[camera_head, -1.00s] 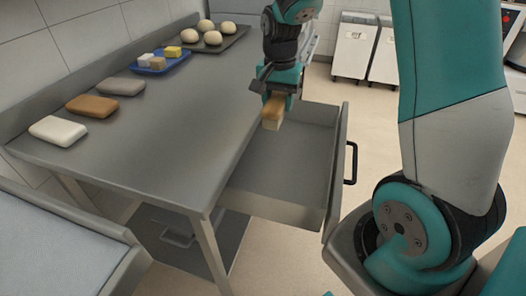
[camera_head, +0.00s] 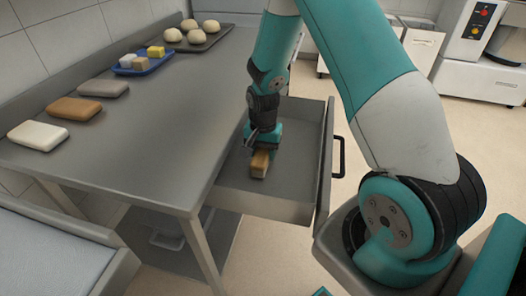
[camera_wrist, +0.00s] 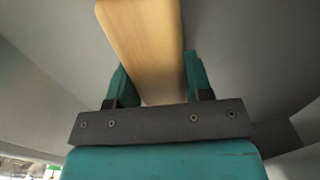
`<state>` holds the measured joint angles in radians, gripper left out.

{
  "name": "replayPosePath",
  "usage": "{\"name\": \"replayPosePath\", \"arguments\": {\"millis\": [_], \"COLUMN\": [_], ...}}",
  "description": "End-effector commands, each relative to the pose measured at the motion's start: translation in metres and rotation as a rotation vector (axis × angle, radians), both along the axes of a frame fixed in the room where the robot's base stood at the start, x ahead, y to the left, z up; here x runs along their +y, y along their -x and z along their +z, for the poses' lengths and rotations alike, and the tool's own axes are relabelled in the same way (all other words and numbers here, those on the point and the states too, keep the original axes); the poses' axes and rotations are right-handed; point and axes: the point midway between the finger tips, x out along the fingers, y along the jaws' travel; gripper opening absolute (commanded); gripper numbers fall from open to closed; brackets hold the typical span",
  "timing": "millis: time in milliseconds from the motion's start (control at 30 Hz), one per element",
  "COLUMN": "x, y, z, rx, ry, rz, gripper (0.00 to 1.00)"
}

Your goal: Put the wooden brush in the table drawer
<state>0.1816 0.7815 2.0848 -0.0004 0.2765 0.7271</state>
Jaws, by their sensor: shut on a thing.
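The wooden brush (camera_head: 260,163) has a tan wooden back and pale lower part. My gripper (camera_head: 263,150) is shut on it, and in the wrist view the brush (camera_wrist: 145,45) sits between the two teal fingers. The table drawer (camera_head: 262,203) is pulled out on the right side of the steel table (camera_head: 150,130). The brush is inside the drawer's outline, low over its floor. I cannot tell whether it touches the floor. My gripper hides part of the drawer's far end.
On the table are white (camera_head: 38,135), brown (camera_head: 75,109) and grey (camera_head: 104,88) blocks, a blue tray (camera_head: 143,68) with small blocks, and a dark tray (camera_head: 200,40) with dough balls. The drawer front (camera_head: 325,165) stands up at the right, with a black handle (camera_head: 339,157).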

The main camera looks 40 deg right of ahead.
Motion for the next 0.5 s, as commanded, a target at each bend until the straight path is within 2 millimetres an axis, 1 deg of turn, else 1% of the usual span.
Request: {"name": "replayPosePath", "arguments": {"millis": [167, 300, 333, 367, 400, 433, 500], "x": [0.0000, 0.0000, 0.0000, 0.0000, 0.0001, 0.0000, 0.0000], "y": [-0.0005, -0.0004, -0.0004, -0.0004, -0.0003, -0.0002, -0.0002], "z": [0.0009, -0.0033, -0.0021, -0.0019, -0.0019, -0.0019, -0.0019], "rx": [-0.001, -0.001, -0.001, -0.001, -0.001, -0.001, 0.000], "ry": [0.000, 0.000, 0.000, 0.000, 0.001, 0.001, 0.000], "rz": [0.000, 0.000, 0.000, 0.000, 0.000, 0.000, 0.000], "gripper": [0.09, 0.09, 0.53, 0.60, 0.69, 0.72, 0.72]}}
